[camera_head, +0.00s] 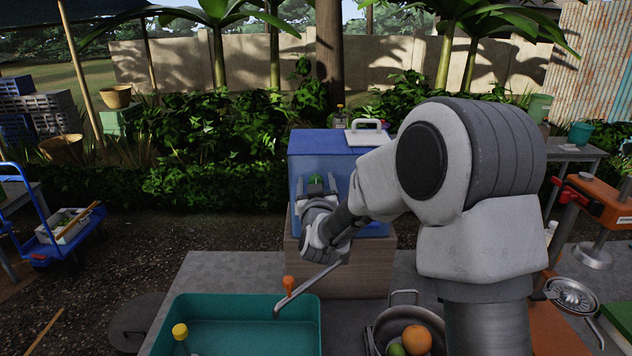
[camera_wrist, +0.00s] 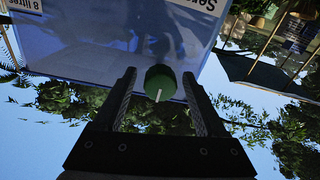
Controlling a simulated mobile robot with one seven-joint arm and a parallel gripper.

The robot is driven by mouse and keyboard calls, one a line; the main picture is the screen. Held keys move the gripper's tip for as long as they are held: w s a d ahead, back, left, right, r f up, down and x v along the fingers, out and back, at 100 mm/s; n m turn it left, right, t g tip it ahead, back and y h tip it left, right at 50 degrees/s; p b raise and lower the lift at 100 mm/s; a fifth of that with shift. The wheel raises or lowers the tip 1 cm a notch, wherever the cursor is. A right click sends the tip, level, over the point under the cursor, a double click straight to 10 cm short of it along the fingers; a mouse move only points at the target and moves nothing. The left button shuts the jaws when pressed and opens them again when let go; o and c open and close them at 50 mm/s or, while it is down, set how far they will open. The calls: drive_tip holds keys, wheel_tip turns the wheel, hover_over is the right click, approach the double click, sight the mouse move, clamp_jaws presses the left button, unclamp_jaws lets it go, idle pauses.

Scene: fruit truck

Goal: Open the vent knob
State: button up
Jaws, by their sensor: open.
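The vent knob (camera_wrist: 160,84) is a round green knob with a pale bar across it, set on a blue translucent container (camera_wrist: 110,45) with white printing. My gripper (camera_wrist: 160,76) is open, with one dark finger on each side of the knob. Gaps seem to show between the fingers and the knob; I cannot tell whether either finger touches it. In the head view, my gripper (camera_head: 317,187) is at the container's front, and my arm hides the container's right part.
The container stands on a wooden box (camera_head: 345,275). In front are a teal sink basin (camera_head: 240,338), a bent tap (camera_head: 305,290) with an orange handle, and a pan with an orange (camera_head: 417,338). A white handled lid piece (camera_head: 367,137) tops the container.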

clamp_jaws()
idle(0.3)
